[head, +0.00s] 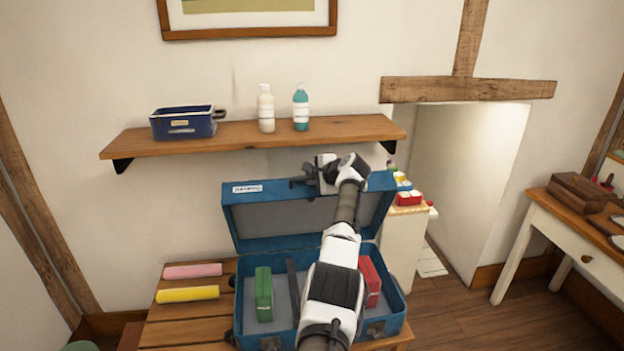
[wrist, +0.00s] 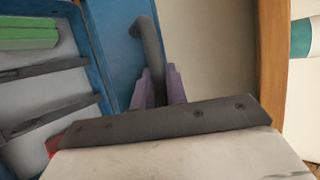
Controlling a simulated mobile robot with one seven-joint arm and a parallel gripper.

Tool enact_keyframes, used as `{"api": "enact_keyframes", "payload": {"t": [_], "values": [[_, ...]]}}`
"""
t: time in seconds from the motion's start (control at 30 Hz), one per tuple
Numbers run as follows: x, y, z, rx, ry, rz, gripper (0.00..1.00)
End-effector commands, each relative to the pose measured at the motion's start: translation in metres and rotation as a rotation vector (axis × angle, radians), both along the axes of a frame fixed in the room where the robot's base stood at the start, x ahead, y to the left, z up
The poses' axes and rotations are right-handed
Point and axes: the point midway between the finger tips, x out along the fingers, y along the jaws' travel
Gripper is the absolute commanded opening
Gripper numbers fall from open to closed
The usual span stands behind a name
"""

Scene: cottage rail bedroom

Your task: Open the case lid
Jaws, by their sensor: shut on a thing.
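The blue case (head: 397,318) stands on the slatted wooden table with its lid (head: 245,212) raised, roughly upright, at the back. The grey lining of the lid and the inside of the case show. My gripper (head: 305,180) is at the lid's top edge. In the wrist view its purple fingertips (wrist: 159,88) are shut on the dark grey handle (wrist: 147,42), which stands out from the blue lid. A green box (head: 264,293) and a red box (head: 371,280) are inside the case. My arm hides the middle of the case and part of the lid.
A wall shelf (head: 225,138) above the lid holds a blue bin (head: 184,123) and two bottles (head: 266,110) (head: 301,108). Pink (head: 193,271) and yellow (head: 188,294) rolls lie left of the case. A white cabinet (head: 402,245) stands behind right. A desk (head: 560,225) is far right.

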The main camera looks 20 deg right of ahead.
Motion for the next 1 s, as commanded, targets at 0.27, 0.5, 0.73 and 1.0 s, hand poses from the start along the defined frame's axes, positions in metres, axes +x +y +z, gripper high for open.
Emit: {"api": "enact_keyframes", "payload": {"t": [0.27,0.5,0.73,1.0], "values": [[0.0004,-0.0015,0.0002,0.001,0.010,-0.001,0.00],[0.0003,-0.0016,-0.0002,0.001,0.010,-0.001,0.00],[0.0003,-0.0015,-0.0002,0.001,0.010,-0.001,0.34],[0.0001,-0.0009,-0.0013,0.002,0.012,-0.001,0.36]]}}
